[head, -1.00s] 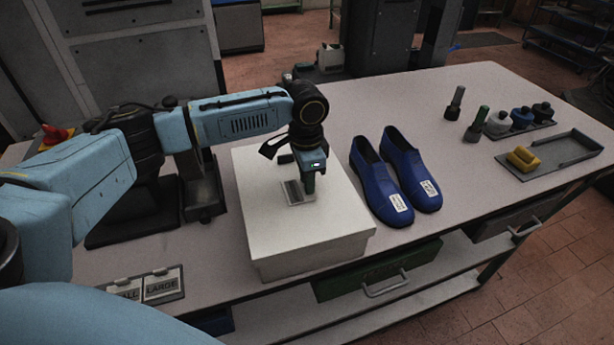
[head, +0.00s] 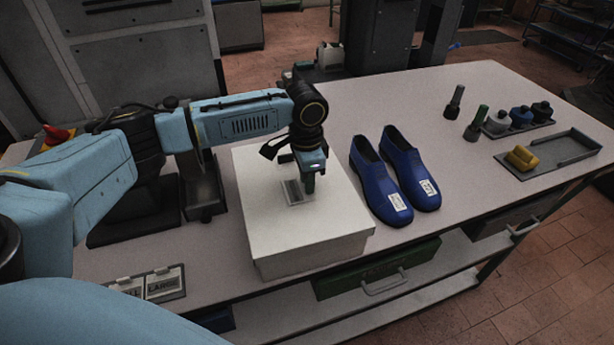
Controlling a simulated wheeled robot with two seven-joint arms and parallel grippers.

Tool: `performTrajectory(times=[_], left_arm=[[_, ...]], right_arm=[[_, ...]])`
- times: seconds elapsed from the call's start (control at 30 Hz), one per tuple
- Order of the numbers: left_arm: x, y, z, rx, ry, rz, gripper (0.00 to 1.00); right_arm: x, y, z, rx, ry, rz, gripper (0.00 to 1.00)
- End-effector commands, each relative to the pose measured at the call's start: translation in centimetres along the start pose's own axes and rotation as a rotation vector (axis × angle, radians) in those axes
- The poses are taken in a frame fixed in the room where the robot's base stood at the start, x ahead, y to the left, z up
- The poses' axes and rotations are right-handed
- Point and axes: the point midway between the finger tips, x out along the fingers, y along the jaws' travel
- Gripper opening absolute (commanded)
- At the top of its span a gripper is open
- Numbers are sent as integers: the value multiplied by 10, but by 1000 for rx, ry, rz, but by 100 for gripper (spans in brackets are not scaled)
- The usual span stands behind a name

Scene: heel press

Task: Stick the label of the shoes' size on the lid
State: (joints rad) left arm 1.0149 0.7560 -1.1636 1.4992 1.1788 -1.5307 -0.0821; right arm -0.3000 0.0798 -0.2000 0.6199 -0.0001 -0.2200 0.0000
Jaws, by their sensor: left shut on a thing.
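A white shoe box with its lid (head: 300,233) on stands on the table. A small grey label (head: 295,192) is at the top of the lid, under my left gripper (head: 307,188). My left gripper points down and is shut on the label; whether the label lies flat against the lid I cannot tell. A pair of blue shoes (head: 383,180) stands right of the box, each with a white tag on its toe. Two label holders, one reading LARGE (head: 164,283) and one partly hidden (head: 128,287), lie at the front left. My right gripper is not in view.
A black press (head: 203,185) stands left of the box. At the right are dark stamps (head: 454,102), a tray of small bottles (head: 520,127) and a grey tray (head: 570,150) with a yellow block (head: 521,158).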

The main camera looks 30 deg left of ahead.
Motion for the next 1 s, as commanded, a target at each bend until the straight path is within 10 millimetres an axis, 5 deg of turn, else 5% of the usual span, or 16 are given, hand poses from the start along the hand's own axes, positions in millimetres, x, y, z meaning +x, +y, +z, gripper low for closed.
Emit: performTrajectory(times=[0.4,0.43,0.6,0.8,1.0], left_arm=[[5,2,2,2,-9,6,13],[5,2,2,2,-9,6,27],[4,2,2,1,-8,5,50],[3,1,2,0,-6,2,52],[2,0,1,0,-5,1,73]], right_arm=[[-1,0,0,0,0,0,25],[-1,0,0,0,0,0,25],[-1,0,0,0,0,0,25],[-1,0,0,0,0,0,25],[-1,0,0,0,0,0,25]])
